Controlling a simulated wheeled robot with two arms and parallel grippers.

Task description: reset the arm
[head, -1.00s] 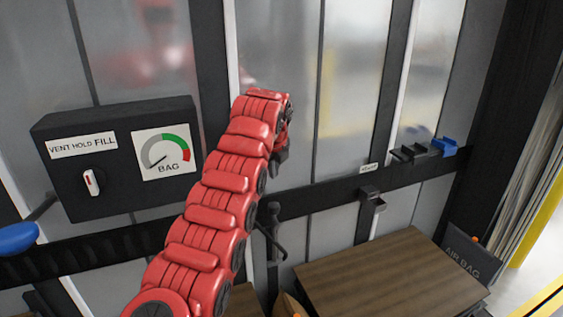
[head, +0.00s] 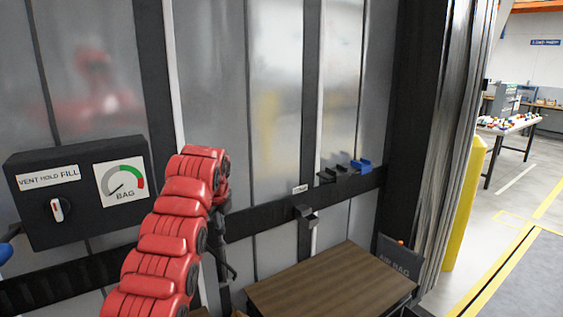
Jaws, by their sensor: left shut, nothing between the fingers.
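My red left arm rises from the bottom left. Its gripper (head: 222,202) is small and partly hidden behind the last red link, in front of the dock door wall; it is shut and empty. A black fitting (head: 220,250) shows just below it against the wall; I cannot tell if they touch. My right gripper is not in view.
A black control box (head: 75,222) with a knob and BAG gauge is at left. A black rail (head: 260,217) carries blue and black holders (head: 345,172). Below are a brown wooden top (head: 325,285) and an AIR BAG pouch (head: 398,262). Open floor lies right, past a yellow post (head: 463,205).

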